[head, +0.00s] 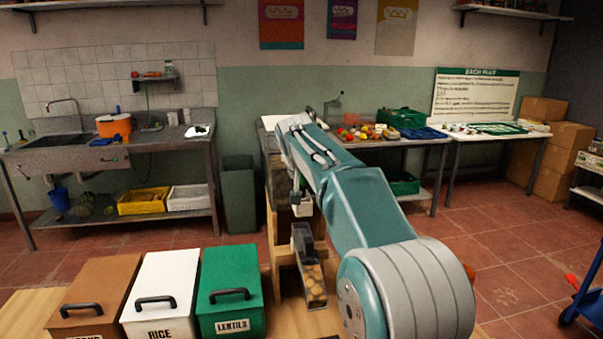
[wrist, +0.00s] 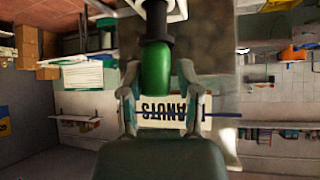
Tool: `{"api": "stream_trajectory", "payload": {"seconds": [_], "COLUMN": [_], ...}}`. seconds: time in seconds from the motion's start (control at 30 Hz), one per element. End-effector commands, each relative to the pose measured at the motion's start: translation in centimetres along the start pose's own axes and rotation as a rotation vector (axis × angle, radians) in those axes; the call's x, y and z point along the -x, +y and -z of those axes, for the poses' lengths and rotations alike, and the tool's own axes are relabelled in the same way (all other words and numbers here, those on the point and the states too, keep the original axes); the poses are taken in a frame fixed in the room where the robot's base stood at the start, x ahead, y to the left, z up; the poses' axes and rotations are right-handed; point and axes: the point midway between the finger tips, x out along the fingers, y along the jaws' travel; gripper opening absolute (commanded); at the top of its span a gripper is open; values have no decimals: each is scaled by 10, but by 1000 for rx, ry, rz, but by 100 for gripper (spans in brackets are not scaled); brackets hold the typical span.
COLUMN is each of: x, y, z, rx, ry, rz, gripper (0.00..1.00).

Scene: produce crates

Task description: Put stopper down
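In the wrist view, a green rounded handle (wrist: 155,70) with a black collar, likely the stopper, lies between the two fingers of my gripper (wrist: 158,66). The collar meets a white piece at the top edge. An upside-down label reading "ANUTS" (wrist: 173,112) shows behind the fingers, partly covered. In the head view, my arm hides most of the gripper, and the stopper cannot be made out there. A wooden stand with a chute (head: 315,287) of brown pieces is below my arm.
Brown (head: 97,292), white "RICE" (head: 160,290) and green "LENTILS" (head: 229,285) lidded bins stand front left. A dark bin (head: 239,200) stands behind. Tables with produce are behind my arm. A blue cart (head: 587,305) stands right.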

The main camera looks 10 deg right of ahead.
Motion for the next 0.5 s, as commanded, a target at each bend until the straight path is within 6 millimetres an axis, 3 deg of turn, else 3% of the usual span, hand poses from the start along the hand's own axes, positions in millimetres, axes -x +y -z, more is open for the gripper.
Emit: {"api": "stream_trajectory", "payload": {"seconds": [0.5], "x": [7], "y": [0], "z": [7], "rx": [0], "ry": [1], "rz": [1], "gripper": [65]}}
